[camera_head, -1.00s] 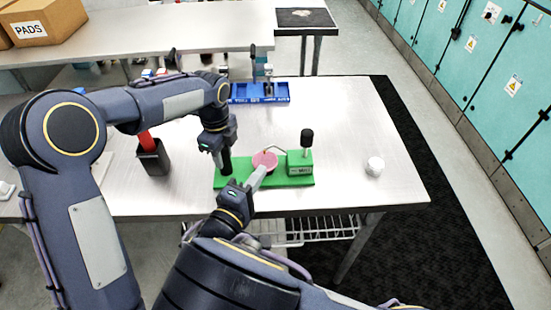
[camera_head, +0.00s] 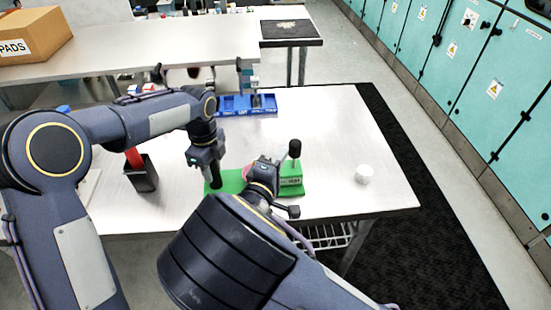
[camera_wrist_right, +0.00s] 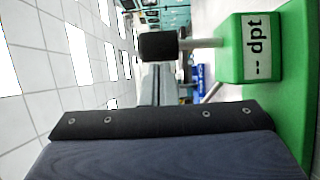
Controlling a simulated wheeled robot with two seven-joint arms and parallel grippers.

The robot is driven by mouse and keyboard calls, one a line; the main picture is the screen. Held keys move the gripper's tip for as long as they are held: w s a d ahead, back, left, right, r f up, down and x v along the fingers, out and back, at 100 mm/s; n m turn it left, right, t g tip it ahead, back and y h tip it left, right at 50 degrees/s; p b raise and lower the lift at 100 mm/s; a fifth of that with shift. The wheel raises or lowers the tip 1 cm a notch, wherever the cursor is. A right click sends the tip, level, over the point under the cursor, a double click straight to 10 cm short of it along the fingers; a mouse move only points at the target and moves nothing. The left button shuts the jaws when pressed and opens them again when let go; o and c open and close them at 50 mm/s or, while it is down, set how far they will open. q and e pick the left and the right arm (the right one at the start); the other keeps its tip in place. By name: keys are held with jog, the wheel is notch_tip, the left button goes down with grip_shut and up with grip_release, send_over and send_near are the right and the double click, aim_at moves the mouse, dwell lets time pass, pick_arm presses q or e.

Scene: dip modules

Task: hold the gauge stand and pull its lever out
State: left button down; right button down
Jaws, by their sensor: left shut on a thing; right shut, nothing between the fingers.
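The gauge stand has a green base (camera_head: 213,187), a black post (camera_head: 215,178) at its left end and a green block (camera_head: 292,180) at its right end. The lever (camera_head: 294,148) rises from the block with a black knob on top. A pink disc (camera_head: 247,170) is mostly hidden behind my right wrist. My left gripper (camera_head: 209,167) is shut on the black post. My right gripper (camera_head: 270,164) is shut and empty, just left of the block and apart from the knob. In the right wrist view the knob (camera_wrist_right: 158,46) and the labelled block (camera_wrist_right: 245,50) show beyond the gripper body.
A black holder with a red item (camera_head: 140,172) stands left of the stand. A blue tray (camera_head: 235,106) lies at the back of the table. The tabletop (camera_head: 340,125) behind the stand is clear.

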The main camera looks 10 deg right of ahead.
jog(key=shift+d+r+m, duration=0.15)
jog(key=shift+d+m, duration=0.2)
jog(key=shift+m, duration=0.05)
jog(key=shift+d+r+m+g+y, duration=0.3)
jog(key=shift+d+m+g+y, duration=0.35)
jog(key=shift+d+m, duration=0.3)
jog(key=shift+d+r+m+g+y, duration=0.1)
jog(key=shift+d+m+g+y, duration=0.25)
jog(key=shift+d+m, duration=0.55)
jog(key=shift+d+m+g+y, duration=0.4)
jog(key=shift+d+m+y, duration=0.4)
jog(key=shift+m, duration=0.15)
pick_arm(q)
jog(key=shift+a, duration=0.1)
pick_arm(e)
jog(key=a+r, duration=0.1)
jog(key=s+a, duration=0.1)
jog(key=a+r, duration=0.1)
jog(key=shift+s+a+r, duration=0.25)
jog(key=shift+a+r, duration=0.05)
jog(key=shift+r, duration=0.05)
send_near(300, 150)
jog(key=s+a+r, duration=0.2)
jog(key=shift+s+a+r, duration=0.25)
jog(key=shift+s, duration=0.1)
